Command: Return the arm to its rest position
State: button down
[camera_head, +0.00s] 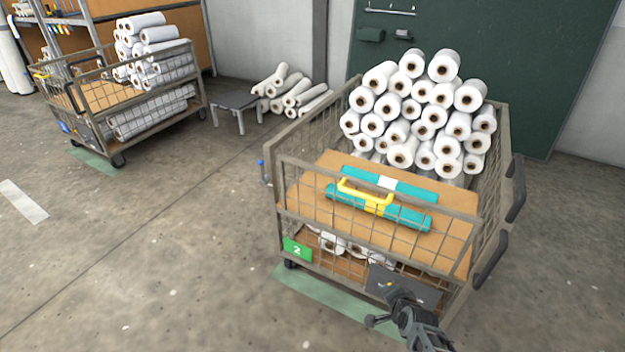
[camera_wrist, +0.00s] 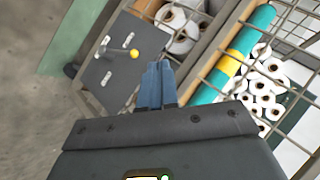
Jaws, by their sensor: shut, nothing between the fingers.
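My gripper (camera_head: 393,300) is at the bottom right of the head view, in front of the near face of a wire cart (camera_head: 283,200). In the wrist view my gripper (camera_wrist: 157,75) shows as two bluish fingers pressed together, shut and empty. Ahead of the fingers is a dark grey panel (camera_wrist: 112,62) on the cart, with a lever ending in a yellow knob (camera_wrist: 134,54). The fingertips appear close to the panel's edge; I cannot tell whether they touch it. The panel also shows in the head view (camera_head: 412,288), partly hidden by my arm.
The cart holds many white rolls (camera_head: 425,115) and teal bars with a yellow handle (camera_head: 365,195) on a brown board. A green tag (camera_head: 297,249) marks its front. A second cart (camera_head: 150,95), a small grey table (camera_head: 232,100) and loose rolls stand behind.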

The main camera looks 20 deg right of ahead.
jog(key=s+a+r+n+t+p, duration=0.15)
jog(key=s+r+n, duration=0.3)
jog(key=s, duration=0.65)
jog(key=s+a+r+n+t, duration=0.1)
jog(key=s+a+r+n, duration=0.4)
jog(key=s, duration=0.7)
jog(key=s+a+r+n+t+y, duration=0.1)
jog(key=s+a+r, duration=0.3)
jog(key=r, duration=0.7)
jog(key=s+a+r+n+t+y+p, duration=0.1)
jog(key=s+a+r+n, duration=0.2)
jog(key=s+r, duration=0.3)
jog(key=s+a+r+n+t+y, duration=0.1)
jog(key=s+a+r+n, duration=0.2)
jog(key=r, duration=1.2)
jog(key=s+a, duration=0.2)
jog(key=shift+s+r, duration=0.35)
jog(key=shift+r, duration=0.05)
